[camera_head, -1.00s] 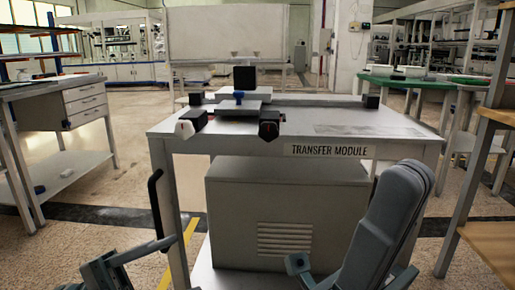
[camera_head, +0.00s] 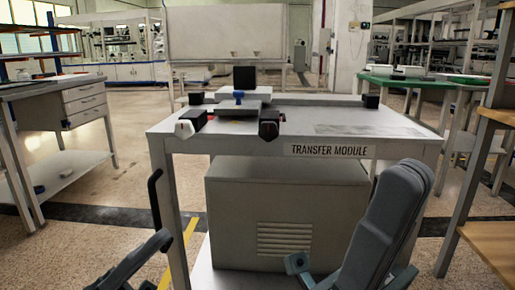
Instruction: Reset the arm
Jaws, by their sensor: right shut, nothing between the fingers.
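My right arm comes in at the lower right. Its right gripper (camera_head: 298,264) is low in front of the transfer module's cabinet and is shut and empty. My left arm shows only in part at the bottom left edge; its gripper is not in view. The transfer module (camera_head: 370,131) is a grey table with a labelled front edge. It stands straight ahead, beyond both arms. A low fixture (camera_head: 236,111) with dark blocks and a blue part lies on its top.
A vented cabinet (camera_head: 284,200) fills the space under the table. A black handle (camera_head: 154,200) sticks out at its left. A drawer bench (camera_head: 84,101) stands at the left, and wooden shelves (camera_head: 490,242) stand close on the right.

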